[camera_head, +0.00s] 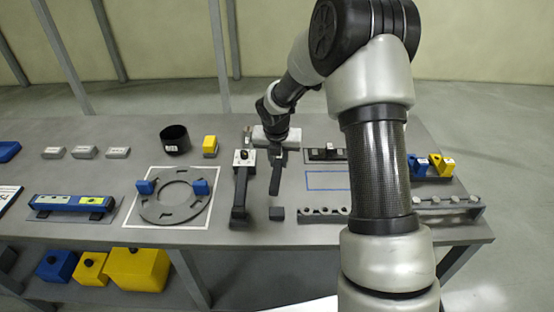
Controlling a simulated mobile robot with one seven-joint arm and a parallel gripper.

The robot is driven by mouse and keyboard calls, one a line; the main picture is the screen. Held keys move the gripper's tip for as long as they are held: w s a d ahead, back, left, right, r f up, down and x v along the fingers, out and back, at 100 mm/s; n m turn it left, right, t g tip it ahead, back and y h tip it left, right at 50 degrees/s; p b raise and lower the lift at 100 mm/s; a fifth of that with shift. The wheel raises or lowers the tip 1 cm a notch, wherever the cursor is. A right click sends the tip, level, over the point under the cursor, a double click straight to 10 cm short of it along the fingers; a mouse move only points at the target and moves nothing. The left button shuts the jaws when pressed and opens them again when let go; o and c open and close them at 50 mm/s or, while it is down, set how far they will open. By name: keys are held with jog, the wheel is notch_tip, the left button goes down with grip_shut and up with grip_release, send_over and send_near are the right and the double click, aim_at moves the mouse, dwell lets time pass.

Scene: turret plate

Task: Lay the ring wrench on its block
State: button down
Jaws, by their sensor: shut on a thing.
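My gripper (279,157) is over the middle of the bench, pointing down. It is shut on a dark bar-like tool, which looks like the ring wrench (275,181). Its handle runs toward the bench's front edge. Its upper end is partly hidden by my gripper, and I cannot tell whether it touches the bench.
A ring plate (149,209) with two blue blocks lies in a white outline at left. A black cup (175,139) and yellow block (210,146) stand behind it. A grey slotted rack (324,212) is right of the wrench. My arm hides part of the right side.

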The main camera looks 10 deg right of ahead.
jog(key=shift+w+a+f+n+y, duration=0.1)
jog(key=shift+w+a+n+y, duration=0.2)
jog(key=shift+n, duration=0.4)
notch_tip(320, 180, down, 5)
jog(key=b, duration=0.4)
jog(key=shift+w, duration=0.1)
jog(key=shift+d+f, duration=0.1)
jog(key=shift+f, duration=0.5)
jog(key=shift+f+b, duration=0.25)
jog(key=shift+b, duration=0.05)
jog(key=shift+f, duration=0.3)
jog(key=shift+f+b, duration=0.3)
jog(key=shift+f, duration=0.4)
dwell(1.2)
jog(key=c, duration=1.5)
grip_release()
jog(key=shift+o, duration=0.2)
jog(key=shift+s+f, duration=0.1)
jog(key=shift+s, duration=0.1)
